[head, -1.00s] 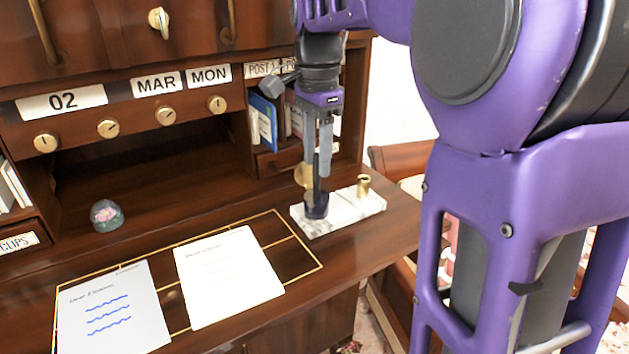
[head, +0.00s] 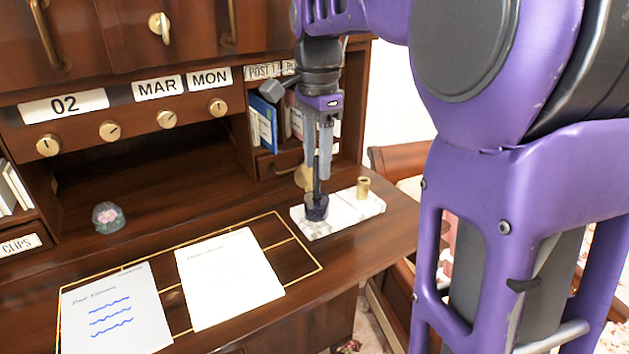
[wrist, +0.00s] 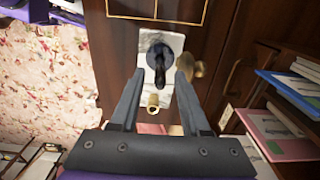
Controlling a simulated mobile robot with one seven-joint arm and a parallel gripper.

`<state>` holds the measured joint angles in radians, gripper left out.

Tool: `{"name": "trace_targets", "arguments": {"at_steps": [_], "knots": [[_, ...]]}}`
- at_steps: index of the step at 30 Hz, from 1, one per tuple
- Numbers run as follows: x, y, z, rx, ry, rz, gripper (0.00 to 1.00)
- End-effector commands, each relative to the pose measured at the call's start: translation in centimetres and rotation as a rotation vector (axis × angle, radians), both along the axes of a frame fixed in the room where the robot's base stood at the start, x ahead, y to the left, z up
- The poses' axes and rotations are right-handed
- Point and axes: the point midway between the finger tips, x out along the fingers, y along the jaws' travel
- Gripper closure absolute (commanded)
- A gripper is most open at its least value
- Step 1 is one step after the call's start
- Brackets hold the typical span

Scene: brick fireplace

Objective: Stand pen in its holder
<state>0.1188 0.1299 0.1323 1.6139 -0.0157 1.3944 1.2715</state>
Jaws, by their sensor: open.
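A white marble base (head: 345,210) stands at the right end of the desk top. A short brass cup (head: 363,187), which looks like the holder, is upright at its right end; it also shows in the wrist view (wrist: 152,102). At the base's left end is a dark round piece (head: 316,207). A thin dark stick, likely the pen (head: 317,180), rises upright from it. My gripper (head: 320,168) points down over this end. In the wrist view my gripper (wrist: 158,78) is open, its fingers on either side of the dark pen. Contact cannot be told.
A brass round thing (head: 304,178) is close behind the fingers. Books (head: 264,122) stand in the cubby behind. Two paper sheets (head: 228,277) lie to the left, and a glass paperweight (head: 108,217) stands farther back. The desk's right edge is near the base.

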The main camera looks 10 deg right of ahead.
Motion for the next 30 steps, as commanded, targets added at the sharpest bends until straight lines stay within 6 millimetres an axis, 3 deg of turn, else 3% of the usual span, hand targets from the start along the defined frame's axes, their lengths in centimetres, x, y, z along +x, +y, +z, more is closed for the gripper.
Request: {"name": "trace_targets", "arguments": {"at_steps": [3, 10, 30], "knots": [[0.00, -0.01, -0.04, 0.000, 0.000, 0.000, 0.58], [0.01, -0.01, -0.03, 0.000, 0.000, 0.000, 0.99], [0.01, 0.00, 0.77, 0.000, 0.000, 0.000, 1.00]]}}
